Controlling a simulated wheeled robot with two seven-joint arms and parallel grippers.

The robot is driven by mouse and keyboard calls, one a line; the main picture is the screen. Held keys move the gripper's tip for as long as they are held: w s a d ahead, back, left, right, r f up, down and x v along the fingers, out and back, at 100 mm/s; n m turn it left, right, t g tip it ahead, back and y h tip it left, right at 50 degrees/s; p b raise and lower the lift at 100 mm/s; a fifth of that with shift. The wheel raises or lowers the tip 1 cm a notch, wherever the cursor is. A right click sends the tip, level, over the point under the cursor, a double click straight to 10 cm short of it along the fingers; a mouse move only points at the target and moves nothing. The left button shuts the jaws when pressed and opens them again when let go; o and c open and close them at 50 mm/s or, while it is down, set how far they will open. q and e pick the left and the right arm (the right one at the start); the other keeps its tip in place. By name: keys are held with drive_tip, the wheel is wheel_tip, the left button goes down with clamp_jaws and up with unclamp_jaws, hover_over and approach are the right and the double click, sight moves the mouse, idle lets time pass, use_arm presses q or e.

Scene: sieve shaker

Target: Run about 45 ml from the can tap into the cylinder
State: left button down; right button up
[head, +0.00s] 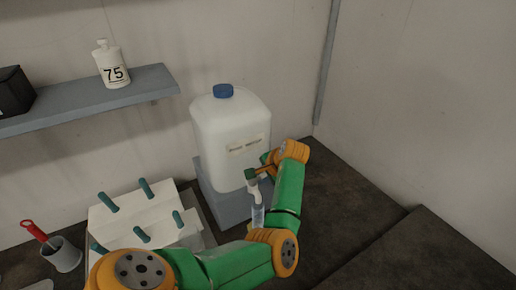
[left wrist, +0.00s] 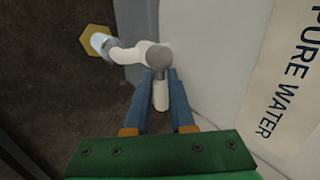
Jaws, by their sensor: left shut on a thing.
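The white water can (head: 232,130) with a blue cap stands on a grey block in the head view. Its white tap (head: 253,187) is low on the front. In the left wrist view the tap (left wrist: 150,52) has its spout reaching left over the cylinder (left wrist: 98,42), which has a yellow hexagonal foot. The cylinder (head: 258,216) looks bluish in the head view; its level is too small to read. My left gripper (left wrist: 160,90) is shut on the tap's lever (left wrist: 161,97), between its blue fingers. My right gripper is not in view.
A white rack (head: 140,215) with teal pegs stands left of the can. A grey cup (head: 63,256) holding a red-handled tool is further left. A wall shelf (head: 90,103) carries a bottle marked 75 (head: 110,66) and a black box. The dark counter (head: 350,200) on the right is clear.

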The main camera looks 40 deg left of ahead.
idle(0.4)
use_arm(q)
drive_tip(key=c, duration=0.7)
unclamp_jaws()
drive_tip(key=shift+a, duration=0.1)
drive_tip(key=b+v, duration=0.1)
drive_tip(key=v, duration=0.6)
drive_tip(key=shift+b, duration=0.3)
